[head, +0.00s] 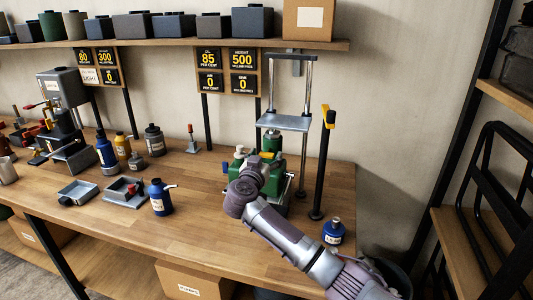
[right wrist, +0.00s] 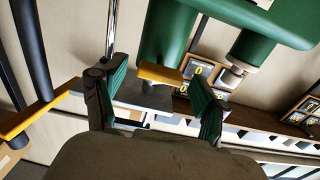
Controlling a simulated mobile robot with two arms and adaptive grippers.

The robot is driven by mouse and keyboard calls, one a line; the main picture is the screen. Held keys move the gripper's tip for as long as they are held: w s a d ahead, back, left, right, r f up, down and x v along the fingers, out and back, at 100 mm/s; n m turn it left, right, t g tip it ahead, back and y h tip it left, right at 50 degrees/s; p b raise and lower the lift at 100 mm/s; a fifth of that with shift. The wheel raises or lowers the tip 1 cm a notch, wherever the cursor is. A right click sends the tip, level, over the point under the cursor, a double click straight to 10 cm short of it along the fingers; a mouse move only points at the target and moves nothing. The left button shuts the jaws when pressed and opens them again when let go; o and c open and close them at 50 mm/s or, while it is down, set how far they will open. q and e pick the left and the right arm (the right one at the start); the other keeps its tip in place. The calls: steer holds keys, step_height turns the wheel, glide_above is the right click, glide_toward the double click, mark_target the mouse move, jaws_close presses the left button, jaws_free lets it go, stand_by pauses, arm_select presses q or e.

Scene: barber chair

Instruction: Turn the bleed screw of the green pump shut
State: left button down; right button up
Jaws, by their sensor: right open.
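The green pump (head: 273,143) stands near the right end of the bench, under a metal frame. My right arm reaches up to it from the lower right and covers part of its front. In the right wrist view the pump's green body (right wrist: 168,32) fills the top, tilted. A flat yellow-orange piece (right wrist: 160,75) sits at the end of a green cylinder; I cannot tell for certain whether it is the bleed screw. My right gripper (right wrist: 158,70) is open, its green-padded fingers either side of that piece, with gaps visible. My left gripper is not in view.
A black post with a yellow top (head: 329,118) stands right of the pump. A small blue bottle (head: 333,232) stands near the bench's right edge. The bench between is clear.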

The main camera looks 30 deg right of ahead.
steer(key=shift+w+d, duration=0.45)
steer(key=shift+d, duration=0.1)
steer(key=c, duration=1.2)
steer(key=shift+o, duration=0.2)
steer(key=shift+s+m+p, duration=0.1)
steer(key=shift+m+p, duration=1.7)
steer(key=m+p, duration=0.1)
steer(key=m, duration=0.2)
steer(key=shift+f+m+p, duration=0.1)
steer(key=shift+m+p, duration=0.2)
steer(key=shift+p, duration=0.05)
steer(key=m, duration=0.2)
steer(key=shift+f+m+p, duration=0.1)
steer(key=shift+m+p, duration=0.2)
steer(key=m, duration=0.2)
steer(key=shift+f+m, duration=0.1)
steer(key=shift+m, duration=0.3)
steer(key=m, duration=0.5)
steer(key=shift+s+d+f+b, duration=0.1)
steer(key=shift+b, duration=0.25)
steer(key=shift+m, duration=0.3)
